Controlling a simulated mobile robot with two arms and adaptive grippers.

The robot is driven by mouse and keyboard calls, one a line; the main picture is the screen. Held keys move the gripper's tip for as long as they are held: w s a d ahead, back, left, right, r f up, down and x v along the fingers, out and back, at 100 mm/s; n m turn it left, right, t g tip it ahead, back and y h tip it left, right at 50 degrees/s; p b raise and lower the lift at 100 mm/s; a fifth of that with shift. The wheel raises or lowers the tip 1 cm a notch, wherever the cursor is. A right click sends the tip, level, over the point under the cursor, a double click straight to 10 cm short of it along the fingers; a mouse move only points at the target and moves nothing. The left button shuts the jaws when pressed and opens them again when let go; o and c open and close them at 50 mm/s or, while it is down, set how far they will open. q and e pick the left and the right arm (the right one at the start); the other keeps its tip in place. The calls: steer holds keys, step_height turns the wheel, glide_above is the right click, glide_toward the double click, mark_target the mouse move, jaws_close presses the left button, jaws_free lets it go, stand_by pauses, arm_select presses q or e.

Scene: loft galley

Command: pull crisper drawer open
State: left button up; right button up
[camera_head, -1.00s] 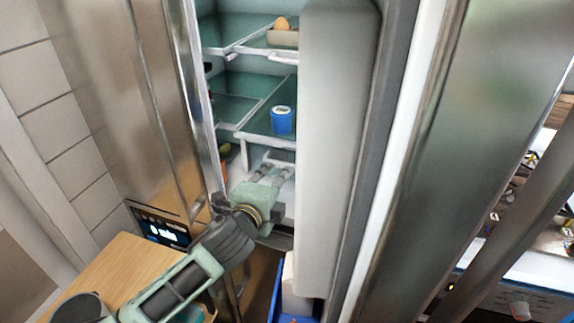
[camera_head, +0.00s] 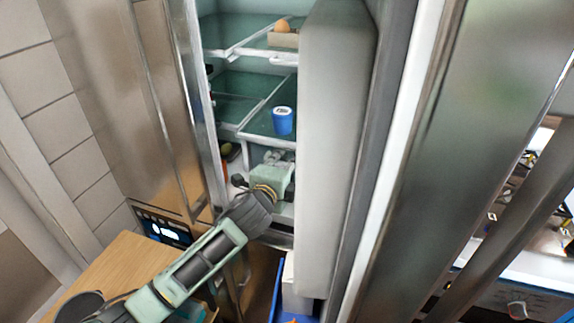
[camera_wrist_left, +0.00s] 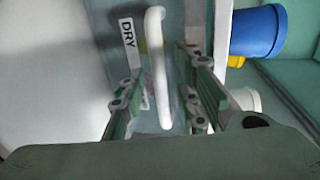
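The crisper drawer (camera_wrist_left: 180,30) has a translucent front with a "DRY" label and a white bar handle (camera_wrist_left: 156,70), seen close up in the left wrist view. My left gripper (camera_wrist_left: 162,85) is open, with one finger on each side of the handle; I cannot tell whether either touches it. In the head view my left gripper (camera_head: 275,157) reaches into the lower part of the open fridge, under the shelf with the blue tub, and hides most of the drawer front. My right gripper is not in view.
A blue tub (camera_head: 283,121) stands on the glass shelf above the gripper. An egg (camera_head: 282,25) sits higher up. The thick open fridge door (camera_head: 335,150) stands close on the right. A wooden surface (camera_head: 110,275) lies below my arm.

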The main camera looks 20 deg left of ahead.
arm_select(q)
steer(key=shift+c, duration=0.4)
jaws_close()
steer(key=shift+s+f, duration=0.1)
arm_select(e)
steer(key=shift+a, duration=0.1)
